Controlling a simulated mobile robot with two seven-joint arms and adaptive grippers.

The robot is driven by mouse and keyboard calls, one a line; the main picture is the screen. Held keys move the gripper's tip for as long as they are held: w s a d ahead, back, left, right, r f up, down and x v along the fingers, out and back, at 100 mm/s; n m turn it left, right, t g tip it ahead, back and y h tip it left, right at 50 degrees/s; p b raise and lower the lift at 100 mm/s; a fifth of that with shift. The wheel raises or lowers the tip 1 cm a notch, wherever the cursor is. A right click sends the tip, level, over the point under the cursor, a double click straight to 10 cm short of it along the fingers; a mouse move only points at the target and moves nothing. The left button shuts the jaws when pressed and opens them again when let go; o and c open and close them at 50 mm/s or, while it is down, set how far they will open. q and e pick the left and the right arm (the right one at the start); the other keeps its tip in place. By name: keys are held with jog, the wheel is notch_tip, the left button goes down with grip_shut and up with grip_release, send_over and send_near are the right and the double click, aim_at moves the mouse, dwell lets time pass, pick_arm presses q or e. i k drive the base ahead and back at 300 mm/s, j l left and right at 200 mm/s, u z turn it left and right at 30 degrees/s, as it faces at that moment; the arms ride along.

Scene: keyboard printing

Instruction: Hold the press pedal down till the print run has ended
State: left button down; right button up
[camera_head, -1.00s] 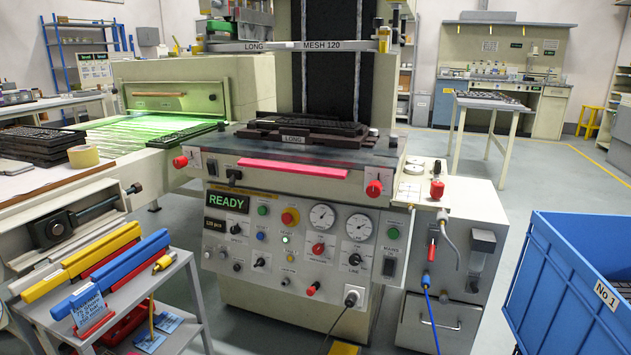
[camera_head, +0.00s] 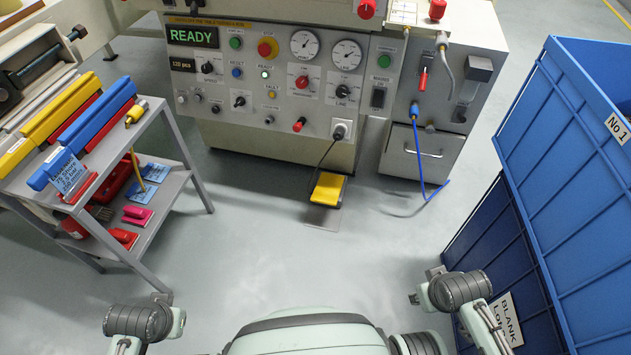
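The press pedal (camera_head: 328,189) is a yellow plate on a dark base on the floor, in front of the press (camera_head: 282,140). A black cable runs to it from a socket low on the press panel. Nothing touches the pedal. The green display (camera_head: 192,36) reads READY, and a smaller display (camera_head: 183,65) below it reads 120 pcs. My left gripper (camera_head: 160,299) shows only in part at the bottom left, far from the pedal. My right gripper (camera_head: 425,285) shows in part at the lower right, also well away. I cannot make out the finger opening of either.
A grey trolley (camera_head: 190,186) with coloured squeegees stands at left. Stacked blue crates (camera_head: 565,130) stand at right. The grey floor (camera_head: 290,260) between me and the pedal is clear.

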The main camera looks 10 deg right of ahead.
aim_at(327, 189)
jog(key=i+j, duration=0.65)
jog(key=i, duration=0.2)
jog(key=z, duration=1.2)
